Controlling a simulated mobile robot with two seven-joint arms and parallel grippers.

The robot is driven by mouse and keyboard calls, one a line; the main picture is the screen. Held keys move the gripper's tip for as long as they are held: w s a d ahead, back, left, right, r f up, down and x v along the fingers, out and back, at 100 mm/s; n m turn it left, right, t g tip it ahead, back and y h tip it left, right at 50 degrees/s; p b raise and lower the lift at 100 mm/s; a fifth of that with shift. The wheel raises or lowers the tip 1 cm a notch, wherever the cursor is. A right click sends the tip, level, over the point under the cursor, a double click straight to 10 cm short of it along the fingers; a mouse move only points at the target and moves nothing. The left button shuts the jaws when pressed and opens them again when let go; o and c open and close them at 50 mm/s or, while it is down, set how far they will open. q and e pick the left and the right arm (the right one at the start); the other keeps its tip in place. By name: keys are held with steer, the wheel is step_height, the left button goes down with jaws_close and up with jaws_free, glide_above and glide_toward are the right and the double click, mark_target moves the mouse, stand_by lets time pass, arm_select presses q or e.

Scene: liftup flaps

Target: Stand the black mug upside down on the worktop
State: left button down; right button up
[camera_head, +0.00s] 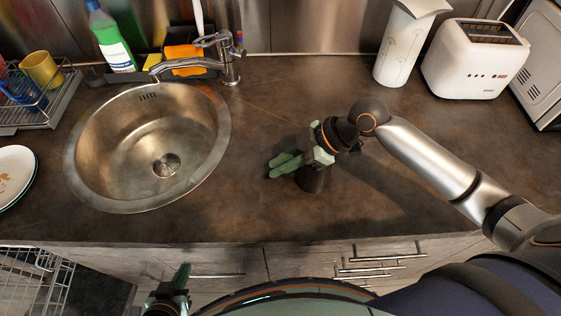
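The black mug (313,180) is a small dark shape on or just above the worktop (255,215), right of the sink. It sits directly below my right gripper (284,164), which partly covers it, so its handle and which end is up are hidden. The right gripper's pale green fingers point left and lie close together at the mug's upper left side. I cannot tell whether they grip it. My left gripper (182,277) is at the bottom edge, in front of the cabinets and away from the mug. Its fingers overlap, so its opening is unclear.
A round metal sink (80,180) with a tap (228,65) is at left. A dish rack (60,105) with a yellow mug (41,69) stands beyond it. A white toaster (470,65) and white dispenser (402,45) stand back right. The central worktop is clear.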

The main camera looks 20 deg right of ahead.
steer(key=o, duration=0.4)
steer(key=v, duration=1.2)
steer(key=shift+r, duration=0.15)
